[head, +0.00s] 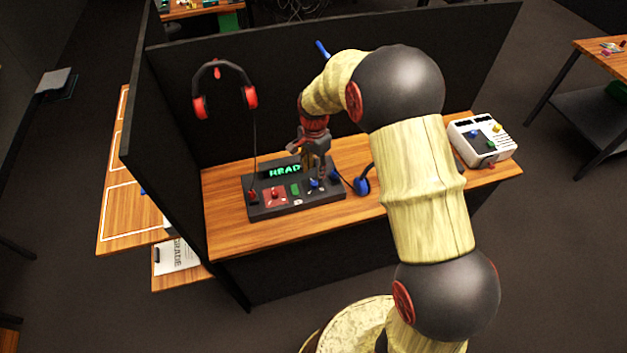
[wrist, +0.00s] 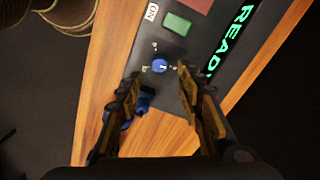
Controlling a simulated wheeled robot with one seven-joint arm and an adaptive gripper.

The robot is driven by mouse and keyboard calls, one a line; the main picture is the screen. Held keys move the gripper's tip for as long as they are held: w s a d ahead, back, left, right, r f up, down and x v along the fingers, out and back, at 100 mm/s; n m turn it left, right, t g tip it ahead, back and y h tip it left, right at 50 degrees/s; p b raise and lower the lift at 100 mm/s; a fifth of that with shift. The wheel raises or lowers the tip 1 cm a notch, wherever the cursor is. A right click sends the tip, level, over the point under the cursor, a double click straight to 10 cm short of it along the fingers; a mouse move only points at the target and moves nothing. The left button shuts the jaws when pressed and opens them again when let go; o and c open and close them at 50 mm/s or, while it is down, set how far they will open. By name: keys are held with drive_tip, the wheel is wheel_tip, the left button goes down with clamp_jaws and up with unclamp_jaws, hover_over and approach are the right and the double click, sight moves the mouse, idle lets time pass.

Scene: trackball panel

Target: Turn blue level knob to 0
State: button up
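The dark control panel (head: 262,212) sits on the wooden desk. A small blue knob (wrist: 160,66) with small white marks around it shows in the wrist view, just beyond and between my fingertips. It also shows in the head view (head: 314,183), below my gripper. My gripper (wrist: 159,75) is open and empty, its fingers spread on either side of the knob's line. In the head view my gripper (head: 314,170) hangs over the right part of the panel. Which mark the knob points to is too small to tell. I see no clear contact.
The panel has a green lit display (head: 284,171), a green button (wrist: 177,23) and a red control (head: 275,193). Another blue part (head: 335,176) is at its right end. A white box (head: 482,140) stands far right. Dark partitions enclose the back.

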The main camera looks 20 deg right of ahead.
sight(314, 182)
wheel_tip(314, 182, down, 6)
drive_tip(key=shift+f+b, duration=0.1)
drive_tip(key=shift+b, duration=0.35)
drive_tip(key=shift+c, duration=1.2)
clamp_jaws()
